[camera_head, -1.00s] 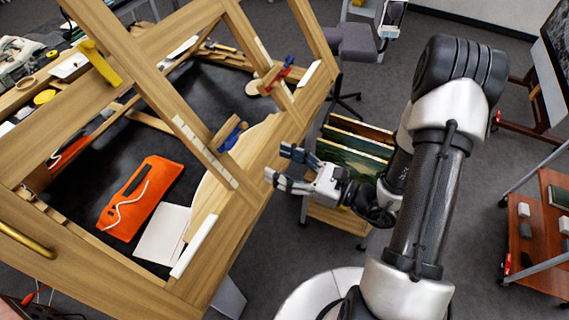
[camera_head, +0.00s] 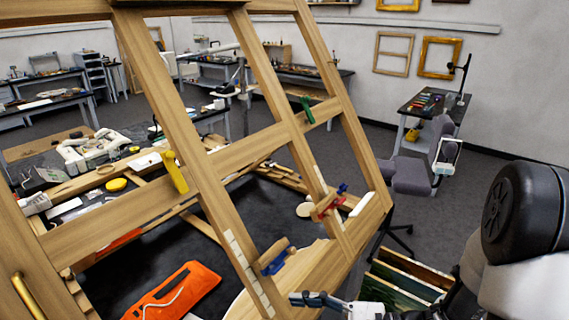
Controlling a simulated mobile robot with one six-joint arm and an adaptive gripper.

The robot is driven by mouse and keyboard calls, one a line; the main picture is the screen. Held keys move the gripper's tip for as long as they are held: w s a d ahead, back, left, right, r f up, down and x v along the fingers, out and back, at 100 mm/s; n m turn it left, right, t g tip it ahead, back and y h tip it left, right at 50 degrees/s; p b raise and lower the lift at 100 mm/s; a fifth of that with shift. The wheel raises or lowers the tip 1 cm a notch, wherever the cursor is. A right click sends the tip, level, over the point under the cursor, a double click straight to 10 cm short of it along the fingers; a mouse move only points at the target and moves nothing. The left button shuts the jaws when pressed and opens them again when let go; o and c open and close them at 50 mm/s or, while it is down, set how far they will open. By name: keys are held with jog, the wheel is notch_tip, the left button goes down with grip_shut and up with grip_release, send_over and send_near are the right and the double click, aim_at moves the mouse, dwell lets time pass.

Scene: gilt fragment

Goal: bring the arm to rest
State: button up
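My gripper (camera_head: 318,299) shows at the bottom edge of the head view, just right of the wooden frame's lower rail. Its fingers point left, and the picture's edge cuts off part of it. I cannot tell how far apart the fingers are, and I see nothing held. My arm (camera_head: 525,225) shows at the lower right, with its black joint and pale link; most of it is out of view.
A large wooden frame (camera_head: 245,155) with clamps fills the left and middle. A crate of pictures (camera_head: 405,280) stands beside my gripper. A grey chair (camera_head: 410,175) is behind it. Open floor (camera_head: 375,140) lies beyond the frame.

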jog(key=s+f+n+g+h+b, duration=0.2)
jog(key=s+n+g+h+b, duration=0.3)
jog(key=s+n+h, duration=0.55)
jog(key=d+r+n+t+h+b, duration=0.2)
jog(key=d+n+t+h, duration=0.4)
jog(key=d, duration=0.4)
jog(key=shift+s+d+r+n, duration=0.2)
jog(key=shift+d+r+n, duration=0.15)
jog(key=shift+r, duration=0.25)
